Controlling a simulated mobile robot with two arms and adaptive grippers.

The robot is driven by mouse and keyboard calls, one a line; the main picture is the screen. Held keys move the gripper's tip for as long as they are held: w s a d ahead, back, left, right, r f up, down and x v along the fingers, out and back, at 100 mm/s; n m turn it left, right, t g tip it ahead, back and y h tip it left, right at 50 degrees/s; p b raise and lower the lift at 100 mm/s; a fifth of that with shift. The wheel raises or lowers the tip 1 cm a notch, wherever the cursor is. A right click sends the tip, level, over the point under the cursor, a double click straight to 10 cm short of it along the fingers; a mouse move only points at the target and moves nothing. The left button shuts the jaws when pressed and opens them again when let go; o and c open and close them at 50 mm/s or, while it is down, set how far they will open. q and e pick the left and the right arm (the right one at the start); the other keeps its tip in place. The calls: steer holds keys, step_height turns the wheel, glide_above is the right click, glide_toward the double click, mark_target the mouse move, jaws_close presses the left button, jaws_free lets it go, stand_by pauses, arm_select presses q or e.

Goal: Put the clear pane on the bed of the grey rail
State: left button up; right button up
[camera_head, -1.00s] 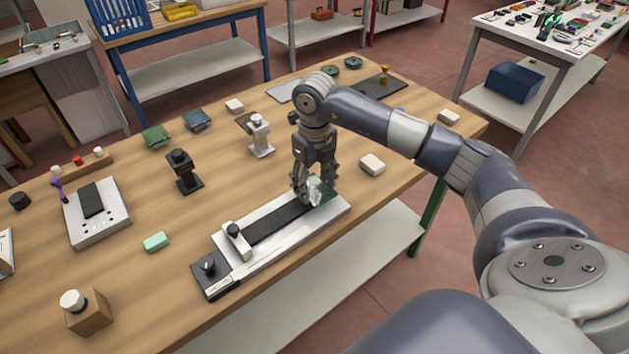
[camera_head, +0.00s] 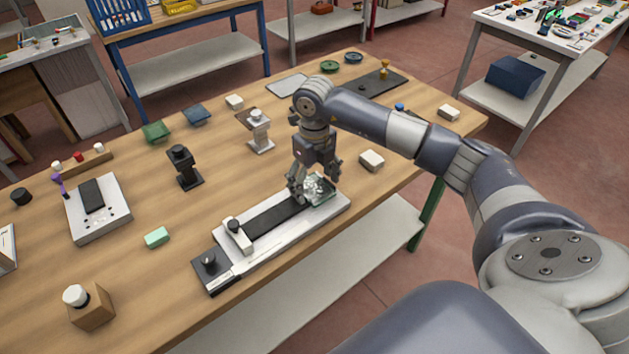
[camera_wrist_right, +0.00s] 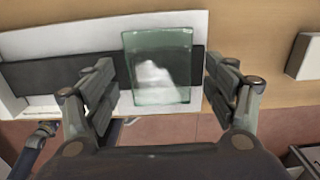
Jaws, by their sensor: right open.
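The clear pane (camera_wrist_right: 158,65) is a greenish glass rectangle, seen in the right wrist view lying over the dark strip of the grey rail (camera_wrist_right: 60,71). In the head view the pane (camera_head: 319,190) lies at the right end of the rail (camera_head: 283,232), partly behind my fingers. My right gripper (camera_head: 313,186) is just above the pane, pointing down. Its fingers (camera_wrist_right: 160,85) are spread wide, one on each side of the pane with gaps between. My left gripper is not in view.
A white sliding block (camera_head: 238,236) and a black knob (camera_head: 209,261) sit at the rail's left end. A white block (camera_head: 372,160) lies right of the gripper. A black stand (camera_head: 185,167) and a grey stand (camera_head: 260,132) are behind the rail. A green block (camera_head: 157,237) lies to the left.

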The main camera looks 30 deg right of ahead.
mark_target(315, 189)
step_height(315, 189, up, 12)
steer(key=b, duration=0.2)
stand_by(0.7)
